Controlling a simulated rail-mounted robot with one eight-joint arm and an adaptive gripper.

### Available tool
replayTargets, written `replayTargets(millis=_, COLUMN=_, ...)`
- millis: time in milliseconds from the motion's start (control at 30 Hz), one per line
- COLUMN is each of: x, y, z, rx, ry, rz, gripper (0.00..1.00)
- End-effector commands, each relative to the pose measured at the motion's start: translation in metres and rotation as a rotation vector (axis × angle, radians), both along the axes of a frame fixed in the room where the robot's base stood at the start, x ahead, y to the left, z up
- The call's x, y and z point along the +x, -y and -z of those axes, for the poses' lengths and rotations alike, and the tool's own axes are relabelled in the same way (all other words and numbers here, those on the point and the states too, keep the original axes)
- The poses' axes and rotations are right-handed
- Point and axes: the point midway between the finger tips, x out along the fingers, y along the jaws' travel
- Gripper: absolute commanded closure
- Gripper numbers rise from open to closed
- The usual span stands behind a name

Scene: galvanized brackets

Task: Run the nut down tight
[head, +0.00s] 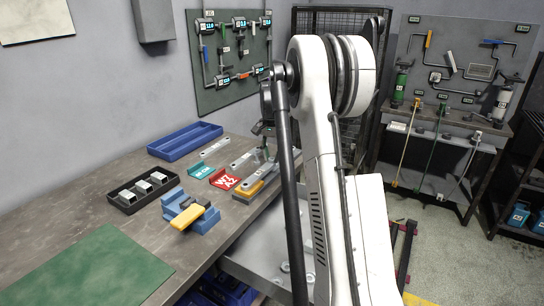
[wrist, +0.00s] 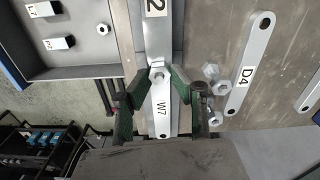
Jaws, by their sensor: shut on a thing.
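In the wrist view a pale bar marked W7 (wrist: 160,112) lies lengthwise, its far end at a plate marked with a 2 (wrist: 157,32). A grey hex nut (wrist: 159,74) sits at the far end of the W7 bar. My gripper (wrist: 160,77) has its green fingers closed in on the nut from both sides. Whether the nut is seated flat, and any thread under it, cannot be seen. In the head view my gripper (head: 264,128) is low over the bench's right edge, partly hidden by my arm.
Several loose nuts (wrist: 210,72) lie right of the gripper, near a bar marked D4 (wrist: 249,64). The bench (head: 110,205) also holds a blue tray (head: 185,140), a black tray of blocks (head: 143,190), a blue-and-yellow fixture (head: 190,212) and a red W7 A2 sign (head: 226,180).

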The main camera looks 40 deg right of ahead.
Motion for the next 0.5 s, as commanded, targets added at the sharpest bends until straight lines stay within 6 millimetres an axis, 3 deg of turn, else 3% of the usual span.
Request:
replayTargets(millis=433, x=0.0013, y=-0.0006, z=0.0004, rx=0.001, ry=0.003, rz=0.504, gripper=1.0)
replayTargets(millis=500, x=0.0014, y=-0.0006, z=0.0003, rx=0.001, ry=0.003, rz=0.499, gripper=1.0)
